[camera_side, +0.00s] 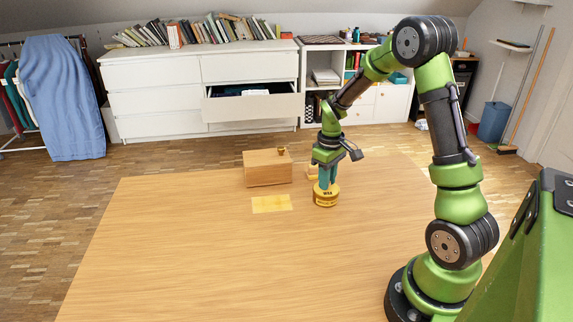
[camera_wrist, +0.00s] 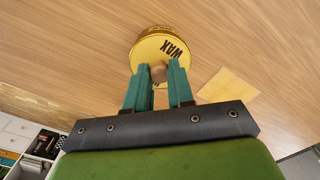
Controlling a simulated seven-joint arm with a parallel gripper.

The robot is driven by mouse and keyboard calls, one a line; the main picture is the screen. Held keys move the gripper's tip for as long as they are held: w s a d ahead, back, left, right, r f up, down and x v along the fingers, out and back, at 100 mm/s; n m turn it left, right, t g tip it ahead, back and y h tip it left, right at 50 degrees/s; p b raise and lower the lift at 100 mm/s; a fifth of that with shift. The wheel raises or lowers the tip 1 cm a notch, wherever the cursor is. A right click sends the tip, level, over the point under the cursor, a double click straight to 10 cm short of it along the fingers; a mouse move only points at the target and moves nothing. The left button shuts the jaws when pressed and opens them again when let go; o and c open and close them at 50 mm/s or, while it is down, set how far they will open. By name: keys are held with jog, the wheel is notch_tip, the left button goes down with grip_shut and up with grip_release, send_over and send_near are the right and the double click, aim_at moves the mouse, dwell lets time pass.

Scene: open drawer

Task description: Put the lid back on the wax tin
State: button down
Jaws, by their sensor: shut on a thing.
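The wax tin (camera_side: 325,201) stands upright on the table, a short round yellow tin. Its yellow lid (camera_wrist: 150,50) carries the word WAX and has a small round wooden knob (camera_wrist: 158,73) in the middle. My gripper (camera_side: 326,183) points straight down over the tin. In the wrist view its two teal fingers (camera_wrist: 161,78) are closed on the knob. The lid lies over the tin and hides its top. I cannot tell whether the lid is fully seated or slightly above the rim.
A yellow cloth (camera_side: 271,203) lies flat left of the tin. A wooden box (camera_side: 267,170) with a small brass-coloured item (camera_side: 282,151) on top stands behind it. A small pale wooden object (camera_side: 312,172) is partly hidden behind my gripper. The front table is clear. A dresser drawer (camera_side: 254,107) stands open behind.

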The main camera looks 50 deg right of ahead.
jog(key=shift+c, duration=2.1)
grip_release()
jog(key=shift+r, duration=3.5)
grip_shut()
